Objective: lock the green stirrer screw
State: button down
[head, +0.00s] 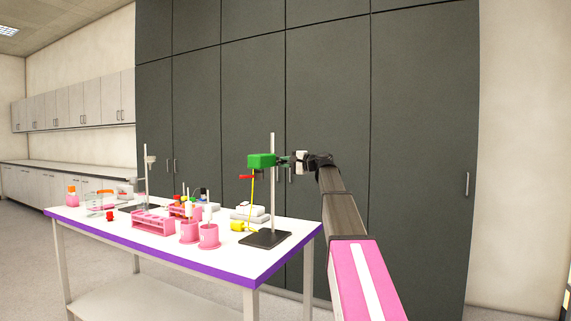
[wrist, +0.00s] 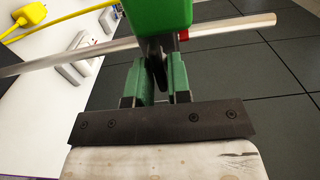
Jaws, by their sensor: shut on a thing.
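The green stirrer (head: 261,161) is a box-shaped head mounted high on an upright metal stand rod (head: 273,190). In the wrist view the green stirrer body (wrist: 160,14) is at the top. The two green fingers of my gripper (wrist: 157,78) are shut on a dark screw (wrist: 157,62) under the body. The screw is partly hidden between the fingers, so its turn angle cannot be told. The rod also crosses the wrist view (wrist: 235,29).
The stand's black base (head: 265,238) rests on the white, purple-edged table (head: 190,252). Pink cups (head: 208,237), a pink rack (head: 152,222), a yellow item (head: 237,226) and pale boxes (head: 250,213) stand left of it. Dark cabinets (head: 425,130) rise behind.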

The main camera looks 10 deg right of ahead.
jog(key=c, duration=1.1)
grip_release()
jog(key=v, duration=1)
jog(key=shift+s+d, duration=0.2)
jog(key=shift+d, duration=0.1)
jog(key=shift+d, duration=0.15)
